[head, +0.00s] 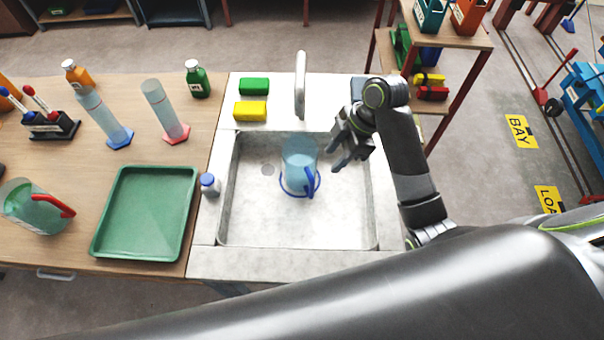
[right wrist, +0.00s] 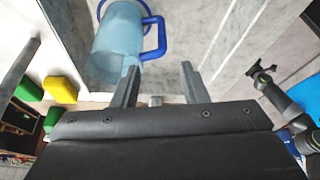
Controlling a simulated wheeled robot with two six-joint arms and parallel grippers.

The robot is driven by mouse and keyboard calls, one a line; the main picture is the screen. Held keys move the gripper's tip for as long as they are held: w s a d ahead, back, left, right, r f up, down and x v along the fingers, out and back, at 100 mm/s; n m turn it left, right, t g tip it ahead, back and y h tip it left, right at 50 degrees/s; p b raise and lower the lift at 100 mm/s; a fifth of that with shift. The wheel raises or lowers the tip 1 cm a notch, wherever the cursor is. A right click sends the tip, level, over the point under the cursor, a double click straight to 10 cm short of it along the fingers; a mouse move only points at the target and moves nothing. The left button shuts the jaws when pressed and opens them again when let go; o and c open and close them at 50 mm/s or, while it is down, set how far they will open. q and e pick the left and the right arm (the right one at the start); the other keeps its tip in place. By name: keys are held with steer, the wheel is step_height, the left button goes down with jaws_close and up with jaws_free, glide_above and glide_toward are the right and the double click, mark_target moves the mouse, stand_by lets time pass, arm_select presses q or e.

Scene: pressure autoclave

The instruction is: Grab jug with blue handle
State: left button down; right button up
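The jug with the blue handle (head: 299,160) is clear light blue with a blue base ring, and it stands in the sink. Its handle (head: 311,182) faces the front right in the head view. In the right wrist view the jug (right wrist: 117,45) is ahead and to the left of the fingers, with its handle near the left fingertip. My right gripper (head: 339,163) is open and empty, just right of the jug, apart from it as far as I can tell; its two spread fingers also show in the right wrist view (right wrist: 160,85).
The sink (head: 250,222) has raised walls and a tap (head: 300,85) behind the jug. Yellow (head: 250,110) and green (head: 254,86) sponges lie on its back ledge. A green tray (head: 145,215) and a red-handled jug (head: 38,207) are farther left.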

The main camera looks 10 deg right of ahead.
mark_target(303, 172)
arm_select(q)
steer(key=shift+w+f, duration=0.35)
steer(key=shift+w, duration=0.45)
arm_select(e)
steer(key=x, duration=1.3)
steer(key=shift+s+d+f, duration=0.2)
steer(key=shift+d+f, duration=0.05)
steer(key=shift+d, duration=0.05)
steer(key=shift+c, duration=0.4)
jaws_close()
